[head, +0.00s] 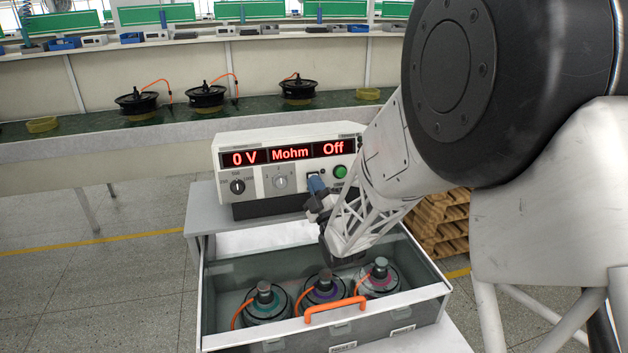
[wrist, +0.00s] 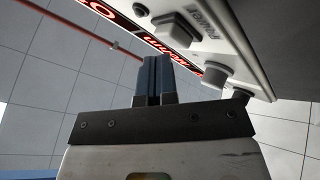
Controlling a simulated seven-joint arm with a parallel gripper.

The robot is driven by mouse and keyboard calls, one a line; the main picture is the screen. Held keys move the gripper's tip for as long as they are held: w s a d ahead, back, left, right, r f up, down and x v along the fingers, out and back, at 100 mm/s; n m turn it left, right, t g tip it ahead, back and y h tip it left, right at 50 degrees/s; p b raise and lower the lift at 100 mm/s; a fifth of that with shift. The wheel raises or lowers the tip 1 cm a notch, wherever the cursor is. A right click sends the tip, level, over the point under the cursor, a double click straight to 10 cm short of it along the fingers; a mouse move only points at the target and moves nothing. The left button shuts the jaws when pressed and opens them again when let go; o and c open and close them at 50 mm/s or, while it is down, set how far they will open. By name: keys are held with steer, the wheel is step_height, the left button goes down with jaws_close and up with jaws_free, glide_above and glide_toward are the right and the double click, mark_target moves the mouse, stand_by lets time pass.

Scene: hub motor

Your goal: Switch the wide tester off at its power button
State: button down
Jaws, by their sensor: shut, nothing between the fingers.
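The wide tester (head: 225,157) stands on the grey cart, its red display reading "0 V", "Mohm" and "Off". Its front has two knobs, a black one (head: 237,187) and a pale one (head: 280,182), and a round green button (head: 340,171).
Below the tester, an open clear-walled drawer (head: 408,312) with an orange handle (head: 335,310) holds three hub motors with orange cables. A long bench behind carries more motors (head: 206,96). The floor to the left is clear.

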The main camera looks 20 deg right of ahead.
steer(key=shift+s+r, duration=0.1)
steer(key=shift+s, duration=0.3)
steer(key=shift+s+r, duration=0.2)
steer(key=shift+s, duration=0.6)
steer(key=shift+s+r, duration=0.2)
steer(key=shift+s, duration=0.6)
steer(key=shift+s+r, duration=0.2)
steer(key=shift+s, duration=0.6)
steer(key=s+r, duration=0.1)
steer(key=s, duration=0.5)
steer(key=shift+s+r, duration=0.35)
steer(key=shift+s, duration=0.05)
steer(key=shift+w+r, duration=0.1)
